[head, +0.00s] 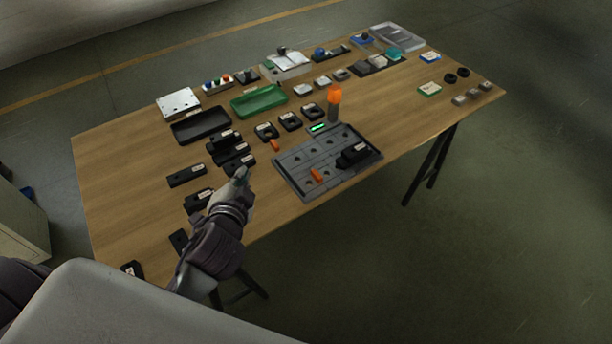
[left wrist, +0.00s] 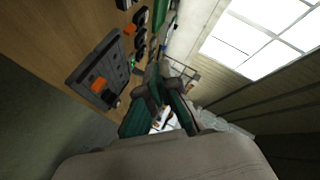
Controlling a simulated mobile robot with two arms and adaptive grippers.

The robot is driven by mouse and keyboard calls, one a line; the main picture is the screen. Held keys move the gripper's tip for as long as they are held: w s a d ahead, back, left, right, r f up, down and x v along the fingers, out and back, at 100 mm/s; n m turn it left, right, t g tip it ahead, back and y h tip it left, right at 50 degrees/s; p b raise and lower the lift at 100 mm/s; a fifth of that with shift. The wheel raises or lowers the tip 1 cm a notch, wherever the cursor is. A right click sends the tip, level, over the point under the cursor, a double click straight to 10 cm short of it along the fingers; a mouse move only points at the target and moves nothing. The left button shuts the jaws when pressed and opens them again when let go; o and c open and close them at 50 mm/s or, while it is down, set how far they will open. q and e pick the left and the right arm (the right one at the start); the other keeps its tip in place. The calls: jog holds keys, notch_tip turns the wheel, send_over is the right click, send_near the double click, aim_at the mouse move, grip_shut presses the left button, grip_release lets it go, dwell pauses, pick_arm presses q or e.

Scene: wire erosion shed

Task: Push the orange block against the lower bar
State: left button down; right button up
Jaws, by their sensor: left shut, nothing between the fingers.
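An orange block (head: 317,175) lies on the grey grid plate (head: 293,161), near its front edge; it also shows in the left wrist view (left wrist: 98,84). A black block with a white label (head: 353,155) sits on the plate to its right. A smaller orange piece (head: 275,145) lies on the table just off the plate's left corner. I cannot tell which part is the lower bar. My left gripper (head: 242,172) is shut and empty, left of the plate and apart from the orange block. Its fingers (left wrist: 158,88) show in the left wrist view. My right gripper is not in view.
Several black labelled blocks (head: 187,176) lie around my left gripper. An orange-topped post (head: 334,98) stands behind the plate. A green tray (head: 259,101) and a black tray (head: 201,125) lie farther back.

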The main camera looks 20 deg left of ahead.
pick_arm(q)
jog(key=w+d+r+m+t+h, duration=0.65)
jog(key=d+r+m+h, duration=0.45)
jog(key=m, duration=0.8)
jog(key=m+g+y, duration=0.1)
jog(key=m+g, duration=1.2)
jog(key=m, duration=0.5)
send_near(314, 179)
jog(key=p+x, duration=0.1)
jog(key=x, duration=0.5)
jog(key=shift+d, duration=0.1)
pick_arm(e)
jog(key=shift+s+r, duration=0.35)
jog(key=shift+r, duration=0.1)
pick_arm(q)
jog(key=shift+w, duration=0.1)
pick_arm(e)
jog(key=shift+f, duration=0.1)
